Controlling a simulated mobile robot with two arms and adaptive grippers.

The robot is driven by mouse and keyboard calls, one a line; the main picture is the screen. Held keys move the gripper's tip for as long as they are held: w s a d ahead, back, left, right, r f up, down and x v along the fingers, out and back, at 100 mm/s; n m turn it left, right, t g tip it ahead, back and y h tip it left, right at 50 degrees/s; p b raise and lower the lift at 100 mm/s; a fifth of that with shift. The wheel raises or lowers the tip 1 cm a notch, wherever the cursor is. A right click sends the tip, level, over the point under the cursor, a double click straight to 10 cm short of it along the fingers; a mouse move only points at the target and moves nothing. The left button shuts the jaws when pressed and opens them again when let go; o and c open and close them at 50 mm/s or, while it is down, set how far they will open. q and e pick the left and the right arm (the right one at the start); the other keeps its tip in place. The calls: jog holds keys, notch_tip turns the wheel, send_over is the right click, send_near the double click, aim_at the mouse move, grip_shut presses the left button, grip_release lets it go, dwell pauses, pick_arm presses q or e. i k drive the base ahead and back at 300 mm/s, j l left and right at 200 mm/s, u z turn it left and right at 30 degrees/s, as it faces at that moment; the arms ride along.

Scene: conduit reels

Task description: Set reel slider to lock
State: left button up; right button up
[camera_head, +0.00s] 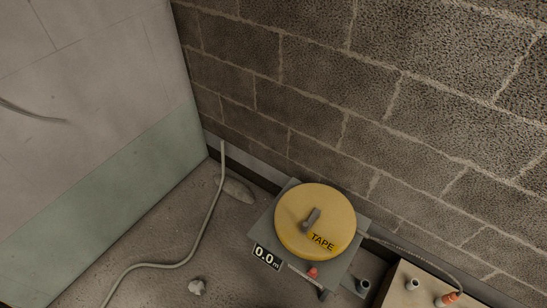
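A yellow round reel (290,222) marked "TAPE" sits on a grey base (344,272) on the floor by the block wall. A grey crank handle (310,219) stands on top of the reel. A small red knob (313,271) is at the base's front edge, beside a pale strip (303,279). This may be the slider; I cannot read any lock marking or tell its position. A black display (267,257) on the base reads 0.0 m. Neither of my grippers is in view.
A beige box (405,296) with grey stubs and an orange-tipped fitting (447,299) stands at the lower right. A thin line runs from the reel to that fitting. A pale conduit (207,218) rises from the floor at left. A rubble piece (196,287) lies on the floor.

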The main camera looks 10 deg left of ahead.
aim_at(312, 272)
jog(key=k+l, duration=0.1)
jog(key=k, duration=0.45)
jog(key=k+l, duration=0.15)
jog(key=k, duration=0.35)
jog(key=k+l, duration=0.1)
jog(key=k, duration=0.45)
